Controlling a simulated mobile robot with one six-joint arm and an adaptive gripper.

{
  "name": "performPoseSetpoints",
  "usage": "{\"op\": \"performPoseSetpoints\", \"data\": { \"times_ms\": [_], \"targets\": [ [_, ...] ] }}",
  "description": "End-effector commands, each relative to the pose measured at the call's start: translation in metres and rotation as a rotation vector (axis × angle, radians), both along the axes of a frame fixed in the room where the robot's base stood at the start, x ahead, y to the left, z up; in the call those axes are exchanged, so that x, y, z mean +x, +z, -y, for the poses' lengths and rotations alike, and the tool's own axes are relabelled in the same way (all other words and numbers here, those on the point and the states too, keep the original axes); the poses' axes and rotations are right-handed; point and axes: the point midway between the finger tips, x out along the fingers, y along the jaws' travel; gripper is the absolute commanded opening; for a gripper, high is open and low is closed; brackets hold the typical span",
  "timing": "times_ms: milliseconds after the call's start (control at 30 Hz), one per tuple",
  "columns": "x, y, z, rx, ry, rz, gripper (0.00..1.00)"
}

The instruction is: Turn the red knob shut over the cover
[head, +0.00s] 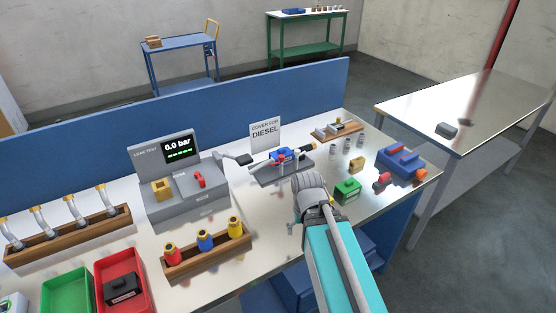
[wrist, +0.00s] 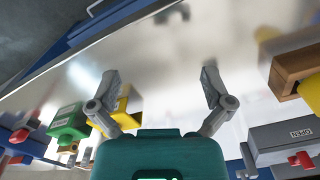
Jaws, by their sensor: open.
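The red knob (head: 200,180) stands on the grey leak test unit (head: 165,211), left of my arm in the head view. In the wrist view, a red knob (wrist: 301,160) shows at the lower right, beside a grey block marked OPEN (wrist: 297,135). A yellow block (head: 162,189) sits on the unit left of the knob. I cannot tell which part is the cover. My gripper (wrist: 161,82) is open and empty above the bright bench top, apart from the knob. In the head view my arm hides its fingers.
A wooden rack (head: 209,259) with red, blue and yellow bottles stands before the unit. A grey fixture (head: 267,177) with blue and black parts lies behind my arm, below the diesel sign (head: 265,133). A green block (head: 347,190) and blue fixture (head: 399,163) are to the right.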

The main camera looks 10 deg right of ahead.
Motion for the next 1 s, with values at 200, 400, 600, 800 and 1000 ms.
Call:
{"op": "performPoseSetpoints", "data": {
  "times_ms": [200,400,600,800,1000],
  "targets": [
    [0.008,0.005,0.0,0.001,0.004,0.009,0.69],
    [0.042,0.027,-0.001,0.009,0.021,0.052,0.69],
    [0.1,0.062,-0.002,0.02,0.054,0.131,0.69],
    [0.165,0.101,-0.003,0.027,0.091,0.223,0.69],
    [0.226,0.138,-0.003,0.032,0.124,0.313,0.69]
  ]
}}
